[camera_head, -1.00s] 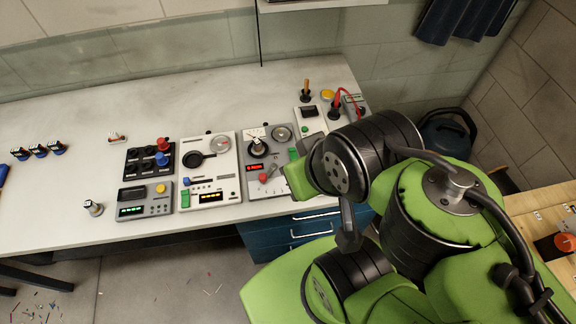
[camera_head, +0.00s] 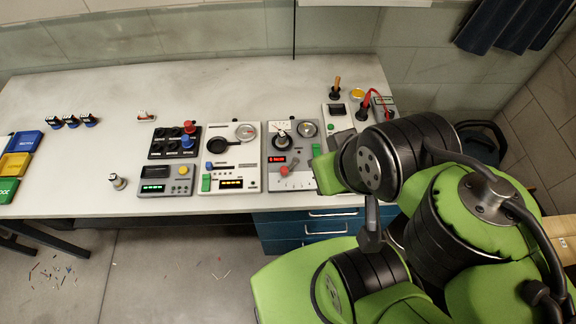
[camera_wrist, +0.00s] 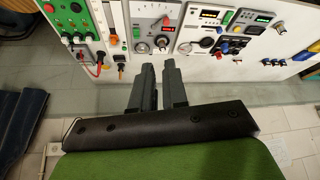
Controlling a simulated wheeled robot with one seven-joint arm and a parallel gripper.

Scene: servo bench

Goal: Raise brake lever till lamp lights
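A lever with a tan handle (camera_head: 337,83) stands upright at the back right of the bench; a tan handle on a black base also shows in the wrist view (camera_wrist: 121,69). A round amber lamp (camera_head: 357,95) is just right of it; I cannot tell if it is lit. A short lever with a red knob (camera_head: 284,170) is on the grey panel with a red display; no label is readable to tell which is the brake lever. My gripper (camera_wrist: 159,65) has its two fingers a little apart, empty, near the panels' back edge. My arm hides its fingers in the head view.
Several control panels (camera_head: 233,137) with knobs and displays line the bench (camera_head: 90,90). A red cable (camera_head: 374,97) loops close right of the tan lever. Blue, yellow and green boxes (camera_head: 14,165) lie at the far left. The bench between is mostly clear.

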